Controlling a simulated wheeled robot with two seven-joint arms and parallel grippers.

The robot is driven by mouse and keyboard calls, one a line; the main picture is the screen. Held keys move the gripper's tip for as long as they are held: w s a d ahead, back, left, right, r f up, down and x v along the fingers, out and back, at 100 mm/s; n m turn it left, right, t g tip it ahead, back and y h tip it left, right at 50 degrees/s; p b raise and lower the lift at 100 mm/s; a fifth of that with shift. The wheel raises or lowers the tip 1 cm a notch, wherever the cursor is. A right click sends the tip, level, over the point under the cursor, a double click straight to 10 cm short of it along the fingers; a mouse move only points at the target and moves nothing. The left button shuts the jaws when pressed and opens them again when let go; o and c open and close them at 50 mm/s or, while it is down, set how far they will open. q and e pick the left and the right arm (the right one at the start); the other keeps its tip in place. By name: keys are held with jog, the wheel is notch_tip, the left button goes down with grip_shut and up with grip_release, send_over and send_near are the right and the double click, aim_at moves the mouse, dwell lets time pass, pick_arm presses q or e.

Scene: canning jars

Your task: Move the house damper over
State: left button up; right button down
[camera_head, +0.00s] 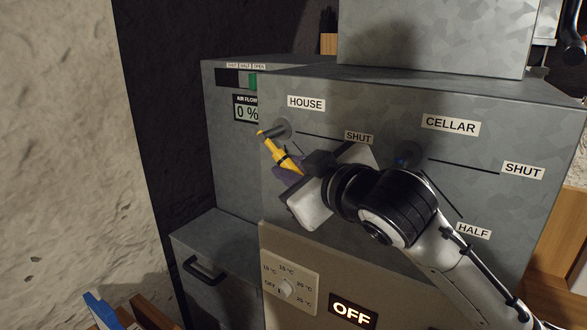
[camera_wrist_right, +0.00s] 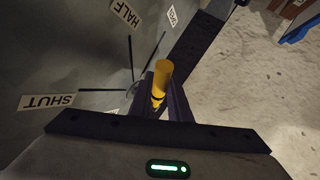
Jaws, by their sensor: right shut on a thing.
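The house damper's yellow handle (camera_head: 275,150) is on the grey metal cabinet, below the HOUSE label (camera_head: 306,103) and beside its grey pivot (camera_head: 283,128). It slants down and to the right in the head view. My right gripper (camera_head: 290,169) is shut on its lower end. In the right wrist view the yellow handle (camera_wrist_right: 161,78) shows between the dark fingers of my right gripper (camera_wrist_right: 162,100). The house SHUT label (camera_head: 359,137) lies right of the pivot in the head view. In the wrist view a HALF label (camera_wrist_right: 125,12) shows. My left gripper is not in view.
The cellar damper's pivot (camera_head: 405,156), with its SHUT and HALF labels, is just beyond my right wrist. The air flow display (camera_head: 246,112) reads 0 %. A temperature dial (camera_head: 287,289) and a lit OFF sign (camera_head: 353,311) are below. A rough pale wall (camera_head: 60,150) stands left.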

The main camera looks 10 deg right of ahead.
jog(key=c, duration=1.6)
grip_release()
jog(key=shift+a, duration=0.1)
jog(key=shift+c, duration=0.2)
jog(key=b+v, duration=0.1)
jog(key=v, duration=0.9)
jog(key=shift+s, duration=0.15)
